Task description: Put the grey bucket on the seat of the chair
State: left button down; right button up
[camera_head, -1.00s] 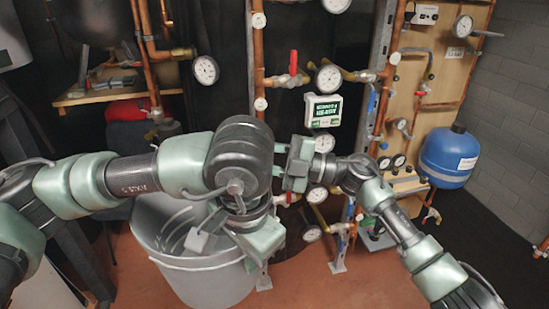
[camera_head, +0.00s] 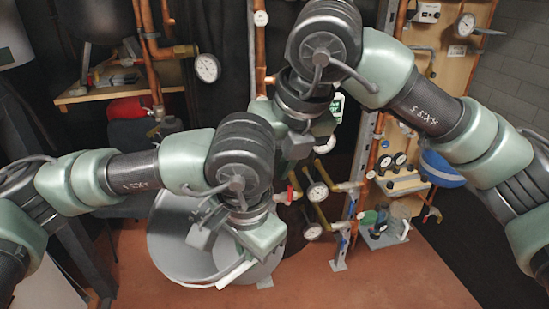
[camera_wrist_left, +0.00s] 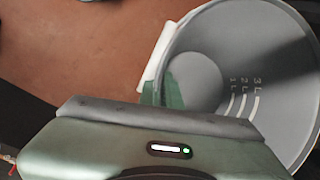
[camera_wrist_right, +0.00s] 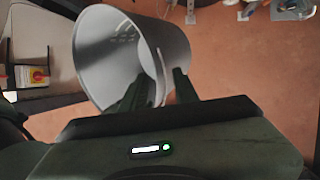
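The grey bucket (camera_head: 172,255) is low in the left middle of the head view, tilted with its opening toward me. Its white handle lies along the near rim. My left gripper (camera_head: 212,228) is at its right rim and looks shut on the wall, one finger inside; the left wrist view shows the bucket's inside with litre marks (camera_wrist_left: 240,95).
A wooden shelf (camera_head: 120,92) with tools is at the back left. Copper pipes with gauges (camera_head: 207,67) stand behind the bucket. A blue tank (camera_head: 440,170) is at the right, partly covered by my right arm. Reddish floor (camera_head: 400,275) is clear at the front right.

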pick_arm(q)
jog(key=shift+d, duration=0.1)
pick_arm(e)
jog(key=x, duration=0.9)
jog(key=shift+f, duration=0.15)
jog(key=shift+a, duration=0.15)
